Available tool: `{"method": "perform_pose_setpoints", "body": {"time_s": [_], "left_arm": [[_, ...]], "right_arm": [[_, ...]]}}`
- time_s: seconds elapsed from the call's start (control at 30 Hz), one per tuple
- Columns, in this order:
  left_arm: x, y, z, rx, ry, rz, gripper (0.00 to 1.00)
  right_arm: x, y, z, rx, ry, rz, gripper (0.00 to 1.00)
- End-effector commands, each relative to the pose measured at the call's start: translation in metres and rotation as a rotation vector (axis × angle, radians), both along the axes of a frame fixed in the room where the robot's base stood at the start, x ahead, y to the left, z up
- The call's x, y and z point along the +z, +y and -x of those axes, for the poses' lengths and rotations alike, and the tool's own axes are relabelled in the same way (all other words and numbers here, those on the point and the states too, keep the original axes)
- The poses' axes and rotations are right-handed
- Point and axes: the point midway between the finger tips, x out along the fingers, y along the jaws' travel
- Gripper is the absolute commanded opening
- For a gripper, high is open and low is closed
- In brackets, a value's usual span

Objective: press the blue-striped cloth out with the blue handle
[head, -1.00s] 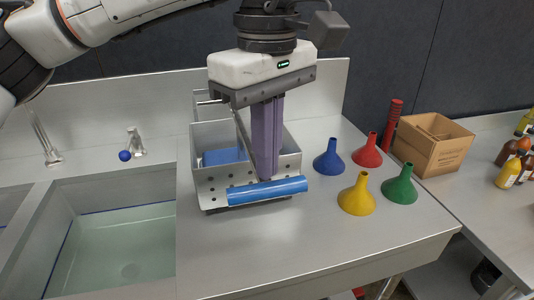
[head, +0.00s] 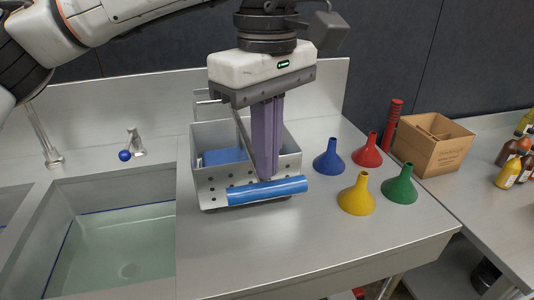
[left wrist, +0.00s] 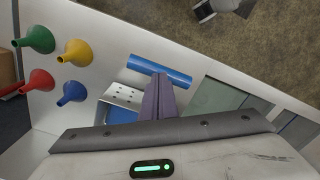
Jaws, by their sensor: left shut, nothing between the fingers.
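The blue handle (head: 268,191) is a blue cylinder across the front of a perforated metal press box (head: 215,188) on the counter; it also shows in the left wrist view (left wrist: 160,72). My left gripper (head: 266,176) points down with its purple fingers shut, just behind the handle and at or over the box. I cannot tell whether the fingertips touch the handle. A flat blue piece (head: 225,156) shows inside the box; no blue-striped cloth can be made out. My right gripper is not in view.
Blue (head: 328,158), red (head: 367,152), yellow (head: 357,196) and green (head: 400,186) funnels stand right of the box. A cardboard box (head: 433,146) stands farther right. A sink basin (head: 115,245) with water lies left. The front counter is clear.

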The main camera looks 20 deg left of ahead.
Motion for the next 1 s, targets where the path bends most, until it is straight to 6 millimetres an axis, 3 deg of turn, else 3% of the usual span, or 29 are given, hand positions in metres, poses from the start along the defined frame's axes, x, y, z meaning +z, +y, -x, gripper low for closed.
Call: {"method": "perform_pose_setpoints", "body": {"time_s": [0.77,1.0], "left_arm": [[-0.028,0.0,0.0,0.0,0.001,0.0,0.0],[-0.027,0.0,0.0,0.001,0.001,-0.002,0.0]], "right_arm": [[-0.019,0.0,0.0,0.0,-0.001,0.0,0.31],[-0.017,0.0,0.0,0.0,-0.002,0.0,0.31]]}}
